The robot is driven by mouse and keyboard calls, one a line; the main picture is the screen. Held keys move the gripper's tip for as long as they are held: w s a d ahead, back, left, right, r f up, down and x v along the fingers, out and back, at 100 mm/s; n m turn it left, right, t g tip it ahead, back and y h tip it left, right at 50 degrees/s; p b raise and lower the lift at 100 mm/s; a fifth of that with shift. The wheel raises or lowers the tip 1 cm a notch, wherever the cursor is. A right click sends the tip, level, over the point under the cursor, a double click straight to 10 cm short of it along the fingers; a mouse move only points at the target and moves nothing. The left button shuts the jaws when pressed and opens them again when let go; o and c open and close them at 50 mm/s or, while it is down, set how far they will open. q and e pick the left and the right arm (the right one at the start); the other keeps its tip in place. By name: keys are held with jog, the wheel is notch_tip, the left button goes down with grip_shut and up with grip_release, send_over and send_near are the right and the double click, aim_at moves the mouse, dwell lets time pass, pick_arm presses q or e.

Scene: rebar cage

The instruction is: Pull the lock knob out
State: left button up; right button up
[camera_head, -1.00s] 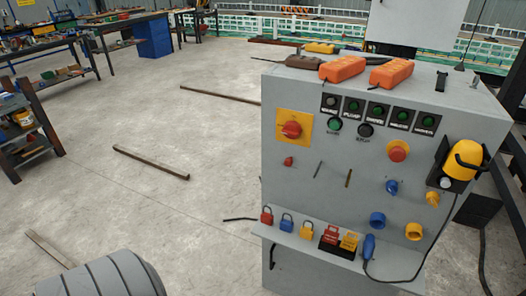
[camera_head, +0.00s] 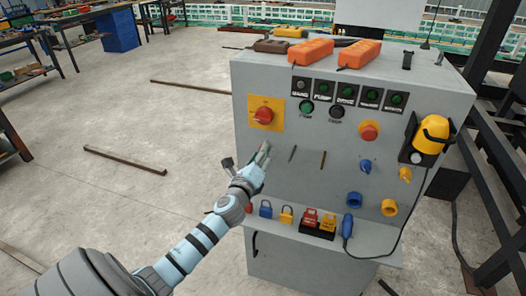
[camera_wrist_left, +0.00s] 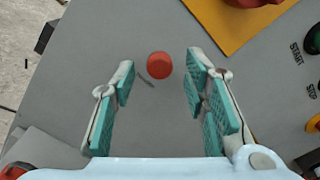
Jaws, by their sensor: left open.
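A small round red knob (camera_wrist_left: 159,65), which I take for the lock knob, stands out from the grey panel of the control cabinet (camera_head: 285,185). In the left wrist view it sits between my two finger pads, near their tips, with a gap on each side. My left gripper (camera_wrist_left: 160,82) is open and empty and faces the panel. In the head view my left gripper (camera_head: 264,154) reaches the panel below the red rotary switch (camera_head: 264,115) and hides the small knob. My right gripper is not in view.
The yellow switch plate (camera_wrist_left: 235,20) is close above the fingers. Two slots are right of the gripper. Padlocks (camera_head: 286,214) and red and yellow tags lie on the ledge below. A yellow lamp (camera_head: 432,134) is at the right. Orange boxes (camera_head: 312,51) lie on top.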

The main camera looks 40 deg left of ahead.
pick_arm(q)
jog(key=shift+x, duration=1.1)
grip_shut()
jog(key=shift+s, duration=0.1)
jog(key=shift+p+v, duration=0.3)
jog(key=shift+v, duration=0.75)
grip_release()
